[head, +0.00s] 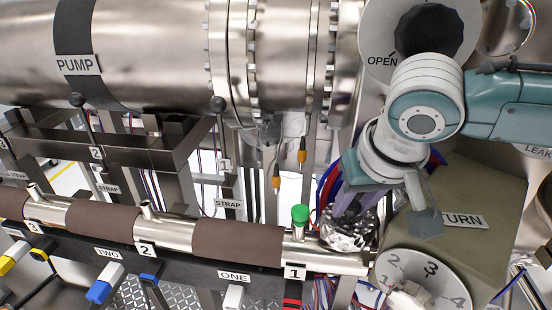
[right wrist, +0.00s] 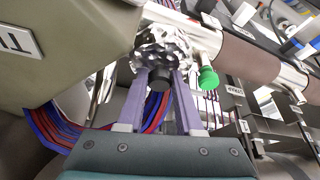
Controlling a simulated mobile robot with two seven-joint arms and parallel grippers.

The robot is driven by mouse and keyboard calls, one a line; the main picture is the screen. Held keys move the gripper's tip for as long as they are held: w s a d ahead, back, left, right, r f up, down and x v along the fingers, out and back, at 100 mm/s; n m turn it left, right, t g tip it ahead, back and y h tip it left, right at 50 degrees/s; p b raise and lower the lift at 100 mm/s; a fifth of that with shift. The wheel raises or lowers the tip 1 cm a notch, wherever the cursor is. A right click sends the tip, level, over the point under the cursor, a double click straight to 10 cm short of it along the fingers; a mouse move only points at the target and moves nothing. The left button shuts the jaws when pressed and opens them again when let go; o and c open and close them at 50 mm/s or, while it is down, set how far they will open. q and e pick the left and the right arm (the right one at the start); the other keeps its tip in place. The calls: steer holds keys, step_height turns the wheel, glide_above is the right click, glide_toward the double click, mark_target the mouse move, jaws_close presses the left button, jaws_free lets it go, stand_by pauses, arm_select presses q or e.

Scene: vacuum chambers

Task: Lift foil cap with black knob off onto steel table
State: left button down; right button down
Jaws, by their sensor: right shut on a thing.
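The foil cap (head: 348,232) is a crumpled silver lump at the right end of the steel tube, by label 1. It also shows in the right wrist view (right wrist: 165,43), against the tube. Its black knob (right wrist: 160,80) sits between the two purple fingers of my right gripper (right wrist: 160,74). In the head view my right gripper (head: 352,201) reaches down onto the cap from above, and its fingers hide the knob there. It is shut on the knob. I cannot make out a steel table in either view. My left gripper is not in view.
A green-topped stub (head: 300,215) stands close left of the cap. A numbered dial (head: 425,285) and an olive housing (head: 470,200) lie to the right. Red and blue cables (right wrist: 75,130) run behind the gripper. A large steel cylinder (head: 150,55) is above.

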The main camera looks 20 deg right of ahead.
mark_target(353, 207)
step_height(353, 207, up, 4)
steer(key=p, duration=0.5)
steer(key=shift+r, duration=0.25)
steer(key=s+a+f+p, duration=0.1)
steer(key=s+a+p, duration=0.6)
steer(key=s+a, duration=0.3)
steer(key=shift+s+a, duration=0.3)
steer(key=shift+a, duration=2.05)
step_height(353, 207, up, 6)
steer(key=p, duration=0.7)
